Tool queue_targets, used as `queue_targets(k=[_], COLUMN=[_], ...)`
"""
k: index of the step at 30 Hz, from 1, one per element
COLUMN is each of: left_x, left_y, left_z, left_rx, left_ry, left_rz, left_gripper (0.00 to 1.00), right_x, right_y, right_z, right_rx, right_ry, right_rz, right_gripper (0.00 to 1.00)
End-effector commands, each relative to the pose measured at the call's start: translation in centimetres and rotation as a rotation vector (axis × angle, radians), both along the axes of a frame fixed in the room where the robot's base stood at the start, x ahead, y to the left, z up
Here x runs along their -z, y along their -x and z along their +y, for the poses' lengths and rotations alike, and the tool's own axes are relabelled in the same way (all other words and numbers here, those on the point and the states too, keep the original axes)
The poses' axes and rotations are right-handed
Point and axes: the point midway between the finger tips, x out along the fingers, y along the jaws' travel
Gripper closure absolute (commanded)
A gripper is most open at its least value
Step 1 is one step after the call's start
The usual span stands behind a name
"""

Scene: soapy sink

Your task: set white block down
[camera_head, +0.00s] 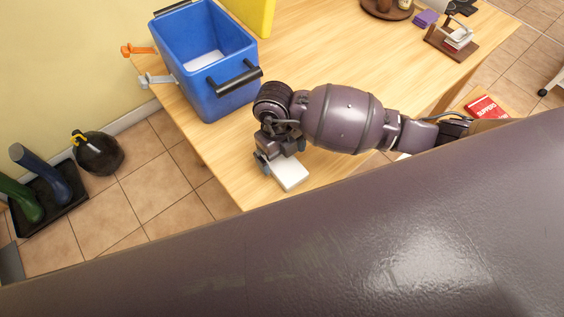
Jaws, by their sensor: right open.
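The white block (291,174) lies flat on the wooden table, by the table's near left edge. My right gripper (271,166) is right at its left end and upper side, with the jaws open. I cannot tell whether a finger touches the block. Part of the block is hidden under the gripper. My right arm reaches in from the right across the table. The left gripper does not show.
A blue bin (222,94) with a black handle stands on the table behind the gripper. A yellow object (254,14) is beyond it. A wooden stand (450,44) and purple blocks (425,18) are at the far right. The table's middle (330,60) is clear.

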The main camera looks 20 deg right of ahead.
Motion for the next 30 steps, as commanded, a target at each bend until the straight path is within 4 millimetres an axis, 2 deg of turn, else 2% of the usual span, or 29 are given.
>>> queue_targets(k=[3,6,15,17,27,30], left_x=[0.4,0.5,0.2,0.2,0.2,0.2], left_y=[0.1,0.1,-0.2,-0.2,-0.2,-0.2], left_z=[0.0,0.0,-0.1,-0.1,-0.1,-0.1], left_rx=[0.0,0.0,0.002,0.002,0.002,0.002], left_ry=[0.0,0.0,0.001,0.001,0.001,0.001], left_rz=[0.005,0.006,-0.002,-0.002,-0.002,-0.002], left_gripper=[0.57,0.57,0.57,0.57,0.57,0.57], right_x=[1.8,2.6,2.8,2.8,2.8,2.8], right_y=[0.4,0.5,0.5,0.5,0.5,0.5], right_z=[0.0,0.0,0.0,0.0,0.0,0.0], right_rx=[0.002,0.002,0.001,0.001,0.001,0.001], right_ry=[0.001,0.001,0.0,0.0,0.0,0.0], right_rz=[0.004,0.002,-0.001,-0.001,-0.001,-0.001], right_gripper=[0.0,0.0,0.0,0.08,0.6,0.62])
